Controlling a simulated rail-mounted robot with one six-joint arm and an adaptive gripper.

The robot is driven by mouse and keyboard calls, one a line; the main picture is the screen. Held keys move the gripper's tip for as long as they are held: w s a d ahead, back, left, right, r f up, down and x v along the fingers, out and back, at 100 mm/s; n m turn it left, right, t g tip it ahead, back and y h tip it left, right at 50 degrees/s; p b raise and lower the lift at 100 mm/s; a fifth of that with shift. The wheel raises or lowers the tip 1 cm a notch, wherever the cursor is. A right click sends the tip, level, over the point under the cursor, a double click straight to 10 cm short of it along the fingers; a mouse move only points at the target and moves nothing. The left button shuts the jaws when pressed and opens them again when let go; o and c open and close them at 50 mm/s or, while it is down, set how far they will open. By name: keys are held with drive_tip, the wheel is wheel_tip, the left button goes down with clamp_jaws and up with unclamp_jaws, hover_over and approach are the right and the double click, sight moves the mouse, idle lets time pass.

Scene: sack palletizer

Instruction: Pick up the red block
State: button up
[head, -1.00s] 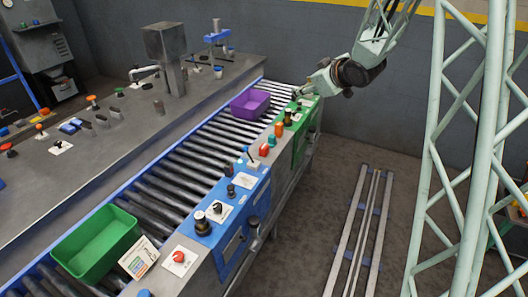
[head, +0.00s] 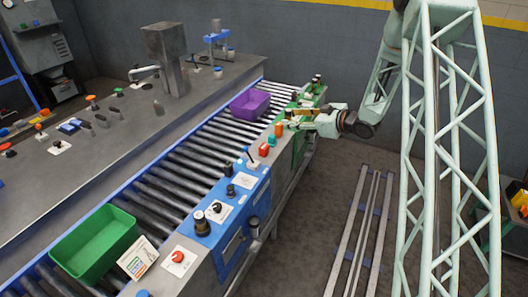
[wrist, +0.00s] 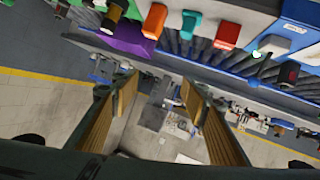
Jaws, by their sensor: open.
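A small red block (head: 264,150) stands on the near rim of the roller conveyor, where the blue side panel gives way to the green one. In the wrist view the red block (wrist: 227,36) is at the upper right of centre, beyond the fingertips. My gripper (head: 297,118) is open and empty, beside the green panel's top, apart from the red block and farther along the rim. In the wrist view my gripper (wrist: 153,90) shows two tan-padded fingers spread wide with nothing between them.
A teal block (wrist: 190,25) and an orange block (wrist: 154,20) stand in line with the red one, closer to my gripper. A purple bin (head: 250,104) and a green bin (head: 95,245) sit on the rollers (head: 190,160). Floor rails (head: 358,235) lie at the right.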

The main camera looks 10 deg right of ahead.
drive_tip(key=s+a+f+y, duration=0.1)
drive_tip(key=s+f+y, duration=0.2)
drive_tip(key=f, duration=0.5)
drive_tip(key=y, duration=0.3)
approach(268, 148)
drive_tip(key=shift+s+d+r+n+b, duration=0.1)
drive_tip(key=shift+s+d+n+b, duration=0.1)
drive_tip(key=shift+s+d, duration=0.25)
drive_tip(key=shift+s+d+r+n+b, duration=0.15)
drive_tip(key=shift+s+d+n, duration=0.1)
drive_tip(key=shift+d, duration=0.3)
drive_tip(key=shift+b+x, duration=0.5)
drive_tip(key=shift+x, duration=3.75)
drive_tip(key=shift+a, duration=0.2)
drive_tip(key=shift+b+x, duration=0.55)
drive_tip(key=shift+x, duration=1.9)
drive_tip(key=shift+s+a+f, duration=0.1)
drive_tip(key=shift+s+a, duration=0.05)
drive_tip(key=shift+c, duration=0.2)
